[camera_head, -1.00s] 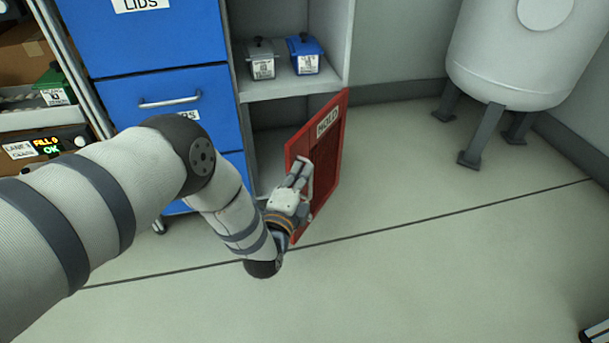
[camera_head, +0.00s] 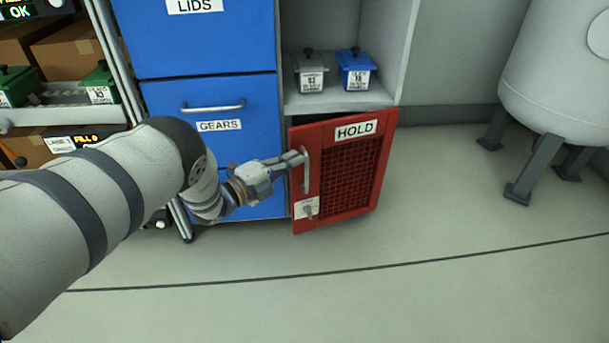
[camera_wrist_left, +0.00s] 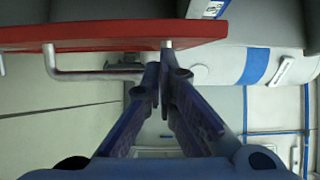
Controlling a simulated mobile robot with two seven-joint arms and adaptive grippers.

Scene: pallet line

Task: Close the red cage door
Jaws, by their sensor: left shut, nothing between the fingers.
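The red cage door (camera_head: 350,175) has a HOLD label, a dark mesh panel and a grey bar handle (camera_head: 306,172) on its left side. It stands ajar at the lower compartment, its left edge out from the cabinet front. A small latch plate (camera_head: 306,208) sits below the handle. My left gripper (camera_head: 297,158) is shut and empty, its fingertips at the upper end of the handle; I cannot tell whether they touch. In the left wrist view the door edge (camera_wrist_left: 110,32) and handle (camera_wrist_left: 90,75) lie just beyond the shut fingers. My right gripper is out of view.
Blue drawers (camera_head: 208,105) stand left of the door, the lower one labelled GEARS. An open shelf (camera_head: 340,100) above the door holds a grey and a blue lidded box. A white tank (camera_head: 560,75) on legs stands right. The floor in front is clear.

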